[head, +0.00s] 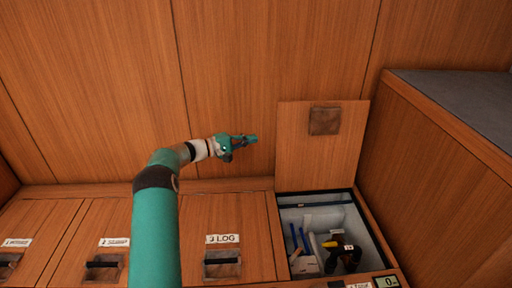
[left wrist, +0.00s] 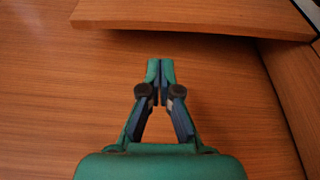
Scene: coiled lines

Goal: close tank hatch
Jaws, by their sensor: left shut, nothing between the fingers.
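The hatch lid (head: 318,160) is a square wooden panel with a dark square plate (head: 325,121). It stands raised against the back wall, above the open tank compartment (head: 371,233) at the lower right. The lid's edge also shows at the top of the left wrist view (left wrist: 195,22). My left gripper (head: 254,139) is shut and empty, a little left of the raised lid, its fingers pointing right toward the lid's left edge. In the left wrist view its fingertips (left wrist: 160,65) are together, below the lid's edge. My right gripper is not in view.
The open compartment holds blue-handled tools (head: 305,240), a yellow and black item (head: 333,244) and other gear. Closed hatches with labels lie to its left, one marked LOG (head: 222,239). A wooden cabinet (head: 440,180) with a grey top stands close on the right.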

